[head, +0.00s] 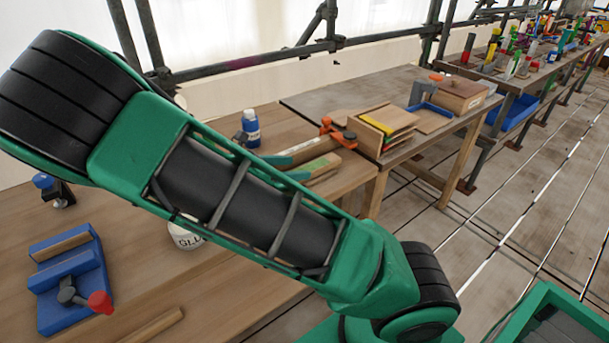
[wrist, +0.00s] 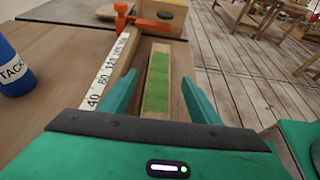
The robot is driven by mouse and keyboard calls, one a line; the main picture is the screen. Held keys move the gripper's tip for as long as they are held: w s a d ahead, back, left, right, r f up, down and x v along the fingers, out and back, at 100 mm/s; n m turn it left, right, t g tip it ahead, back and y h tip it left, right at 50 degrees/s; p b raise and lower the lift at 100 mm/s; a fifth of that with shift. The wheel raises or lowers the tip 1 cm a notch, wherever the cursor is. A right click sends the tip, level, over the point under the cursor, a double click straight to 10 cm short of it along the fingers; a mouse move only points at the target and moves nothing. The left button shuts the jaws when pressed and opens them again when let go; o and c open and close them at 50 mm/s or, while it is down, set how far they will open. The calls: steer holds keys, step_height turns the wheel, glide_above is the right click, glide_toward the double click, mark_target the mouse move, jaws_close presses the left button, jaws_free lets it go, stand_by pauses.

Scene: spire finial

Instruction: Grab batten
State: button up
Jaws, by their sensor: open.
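A pale wooden strip with a green top face (wrist: 158,85), which best fits the batten, lies on the bench; in the head view it is the short piece with a green patch (head: 318,166). My gripper (wrist: 160,78) is open, with one teal finger on either side of this strip. The strip runs lengthwise away from me between the fingers. I cannot tell whether either finger touches it. In the head view my gripper (head: 288,167) shows low over the bench, partly behind my arm.
A strip with printed numbers (wrist: 108,75) lies just left of the fingers. A blue bottle (wrist: 12,68) stands left. A blue jig with a red knob (head: 68,275) is at the near left of the bench.

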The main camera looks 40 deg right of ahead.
mark_target(308, 168)
steer(key=shift+f+x, duration=0.2)
steer(key=shift+x, duration=2.45)
steer(key=shift+w+a, duration=0.1)
steer(key=shift+w, duration=0.05)
steer(key=shift+c, duration=0.6)
